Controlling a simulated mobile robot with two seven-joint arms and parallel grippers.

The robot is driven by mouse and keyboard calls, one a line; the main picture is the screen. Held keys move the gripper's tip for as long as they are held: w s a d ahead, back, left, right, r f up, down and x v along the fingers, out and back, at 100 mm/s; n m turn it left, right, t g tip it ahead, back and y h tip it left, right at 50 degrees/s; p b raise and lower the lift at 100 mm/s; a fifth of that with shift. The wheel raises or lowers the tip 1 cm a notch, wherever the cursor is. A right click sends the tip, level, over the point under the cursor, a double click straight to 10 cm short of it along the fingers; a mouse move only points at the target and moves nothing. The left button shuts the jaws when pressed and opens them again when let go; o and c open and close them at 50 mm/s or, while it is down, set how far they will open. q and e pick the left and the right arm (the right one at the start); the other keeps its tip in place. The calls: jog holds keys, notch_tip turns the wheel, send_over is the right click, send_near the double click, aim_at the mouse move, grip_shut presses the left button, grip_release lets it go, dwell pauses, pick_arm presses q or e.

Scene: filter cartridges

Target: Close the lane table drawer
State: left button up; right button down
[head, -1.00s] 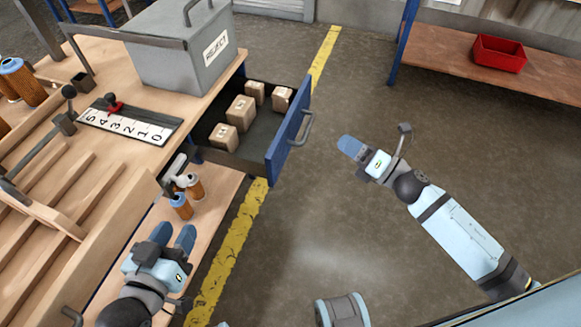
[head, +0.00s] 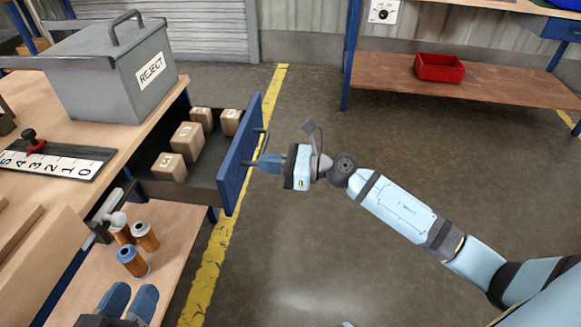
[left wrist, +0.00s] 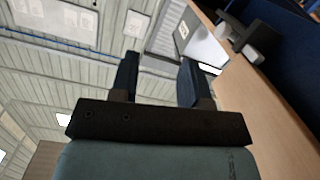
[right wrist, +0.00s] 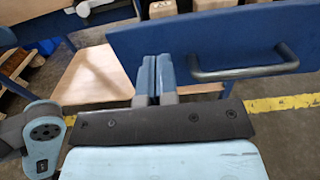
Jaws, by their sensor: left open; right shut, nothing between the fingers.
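The drawer (head: 239,152) of the lane table stands pulled out, with its blue front and grey bar handle (head: 262,142) facing right. Several small tan boxes (head: 187,137) lie inside it. My right gripper (head: 256,163) is shut and empty, its fingertips close to the drawer front beside the handle. In the right wrist view the shut fingers (right wrist: 156,75) are before the blue front, left of the handle (right wrist: 245,66); I cannot tell whether they touch. My left gripper (head: 126,300) is open and empty at the bottom left, also seen in the left wrist view (left wrist: 158,75).
A grey REJECT bin (head: 120,72) and a numbered scale (head: 60,163) sit on the tabletop (head: 150,112). Several orange cartridges (head: 132,260) stand on the lower shelf. A red tray (head: 440,67) is on a far shelf. The floor right of the drawer is clear.

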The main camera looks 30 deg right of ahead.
aim_at(161, 161)
jog(key=b+x, duration=0.1)
jog(key=x, duration=0.4)
jog(key=shift+w+a, duration=0.1)
jog(key=shift+a, duration=0.1)
pick_arm(q)
jog(key=shift+w+a+m, duration=0.15)
jog(key=shift+w+m, duration=0.1)
jog(key=shift+m, duration=0.05)
pick_arm(e)
jog(key=shift+a, duration=0.1)
jog(key=shift+w+a+r, duration=0.1)
jog(key=shift+w+a, duration=0.25)
jog(key=shift+a, duration=0.05)
jog(key=p+x, duration=0.1)
jog(key=x, duration=1.9)
jog(key=shift+w+a, duration=0.2)
jog(key=shift+a, duration=0.1)
pick_arm(q)
jog(key=shift+w+a+r, duration=0.2)
jog(key=shift+w+a, duration=0.15)
jog(key=shift+a, duration=0.3)
pick_arm(e)
jog(key=shift+r, duration=0.1)
jog(key=shift+w, duration=0.1)
